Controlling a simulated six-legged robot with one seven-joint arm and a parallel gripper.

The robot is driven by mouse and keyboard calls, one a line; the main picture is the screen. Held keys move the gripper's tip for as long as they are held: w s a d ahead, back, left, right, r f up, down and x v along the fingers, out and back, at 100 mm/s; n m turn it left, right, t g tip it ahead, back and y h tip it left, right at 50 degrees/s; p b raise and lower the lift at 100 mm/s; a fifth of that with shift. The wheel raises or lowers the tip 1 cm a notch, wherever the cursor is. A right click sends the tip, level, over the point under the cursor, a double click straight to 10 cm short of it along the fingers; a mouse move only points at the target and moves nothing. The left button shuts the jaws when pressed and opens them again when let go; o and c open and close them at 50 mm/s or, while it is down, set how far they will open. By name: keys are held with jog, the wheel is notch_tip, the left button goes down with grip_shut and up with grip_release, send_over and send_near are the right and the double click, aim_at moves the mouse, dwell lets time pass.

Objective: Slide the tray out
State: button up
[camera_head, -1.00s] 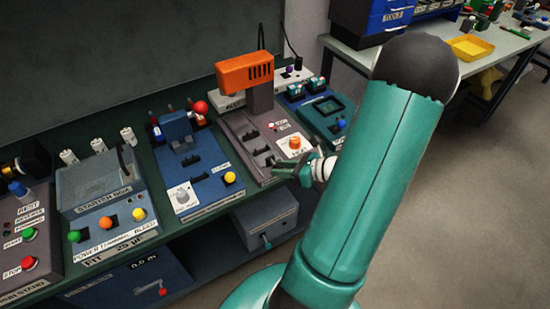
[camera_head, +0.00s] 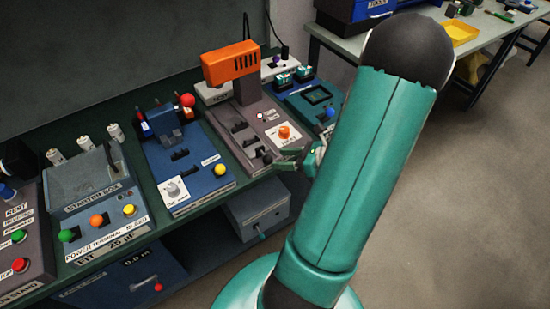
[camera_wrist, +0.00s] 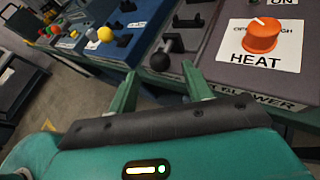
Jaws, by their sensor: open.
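The heat station (camera_head: 262,150) is a grey unit with an orange blower head (camera_head: 230,62) and an orange heat knob (camera_head: 284,131). In the wrist view the heat knob (camera_wrist: 262,34) is at upper right. A dark round ball handle (camera_wrist: 160,62) on a short rod sticks out at the station's front; I take it as the tray's pull. My gripper (camera_wrist: 159,78) is open, its green fingers on either side of the ball, with contact unclear. In the head view my gripper (camera_head: 305,158) is at the station's front right corner. The tray itself is not clearly visible.
A blue unit (camera_head: 186,170) with a yellow button stands left of the station, and a teal unit (camera_head: 312,105) stands right. A grey box (camera_head: 258,208) sits below the bench. Open floor (camera_head: 455,200) lies to the right.

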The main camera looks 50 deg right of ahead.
jog(key=v, duration=0.9)
jog(key=shift+s+d, duration=0.15)
jog(key=shift+s, duration=0.2)
jog(key=shift+r, duration=0.15)
jog(key=w+a+r+n+g, duration=0.4)
jog(key=w+a+n+g, duration=0.1)
jog(key=a+n, duration=0.4)
jog(key=w+a+r+n+g, duration=0.4)
jog(key=a+n+g, duration=0.1)
jog(key=a+n, duration=0.35)
jog(key=a+r+n+t+h, duration=0.1)
jog(key=a+r+n+h, duration=0.1)
jog(key=a+r+n, duration=0.3)
jog(key=a+r+n+t+h, duration=0.2)
jog(key=a+r+n, duration=0.3)
jog(key=a+n, duration=0.5)
jog(key=shift+a+r+n+h, duration=0.2)
jog(key=shift+r+n+h, duration=0.25)
jog(key=shift+n, duration=0.3)
jog(key=shift+d, duration=0.1)
